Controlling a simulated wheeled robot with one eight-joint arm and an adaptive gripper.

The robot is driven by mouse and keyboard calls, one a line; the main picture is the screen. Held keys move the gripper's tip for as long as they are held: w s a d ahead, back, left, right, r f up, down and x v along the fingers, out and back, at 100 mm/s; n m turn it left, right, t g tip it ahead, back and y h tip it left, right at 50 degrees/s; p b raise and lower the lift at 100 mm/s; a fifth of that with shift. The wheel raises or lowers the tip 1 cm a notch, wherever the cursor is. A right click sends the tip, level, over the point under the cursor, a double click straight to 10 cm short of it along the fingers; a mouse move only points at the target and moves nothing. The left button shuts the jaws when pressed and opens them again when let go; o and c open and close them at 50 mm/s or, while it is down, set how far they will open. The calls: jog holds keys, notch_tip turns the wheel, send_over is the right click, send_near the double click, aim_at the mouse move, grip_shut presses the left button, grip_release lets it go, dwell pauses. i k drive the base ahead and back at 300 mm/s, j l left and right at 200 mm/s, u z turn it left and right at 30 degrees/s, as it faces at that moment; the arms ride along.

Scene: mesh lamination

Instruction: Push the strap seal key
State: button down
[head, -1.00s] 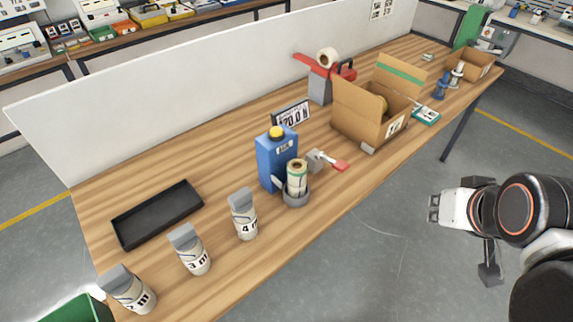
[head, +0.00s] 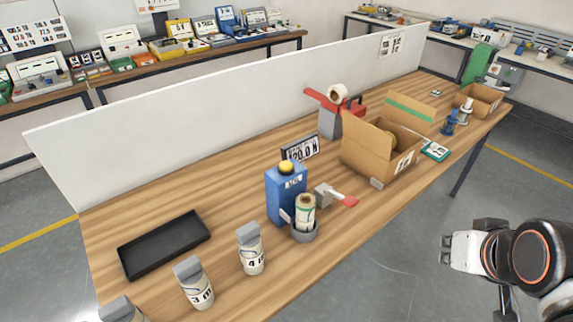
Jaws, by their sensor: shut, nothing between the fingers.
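No part is clearly labelled as the strap seal key. A blue box (head: 284,200) with a yellow round knob (head: 286,167) on top stands mid-table, with a small printed sign (head: 300,149) behind it. Beside its right side is a grey block with a red-tipped lever (head: 340,196). A red and grey dispenser (head: 329,119) with a pale tape roll stands further back. My gripper (head: 446,250) is shut and empty, off the table's front edge at the right, well apart from all these things.
A roll in a grey cup (head: 304,225) stands before the blue box. An open carton (head: 370,155) is to the right. Labelled bottles (head: 251,249) and a black tray (head: 164,245) are at the left. A white partition (head: 200,125) runs behind. Floor before the table is clear.

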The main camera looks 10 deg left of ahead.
aim_at(285, 166)
jog(key=i+l, duration=0.3)
jog(key=i, duration=0.15)
jog(key=i+l, duration=0.25)
jog(key=i, duration=0.2)
jog(key=u, duration=2.8)
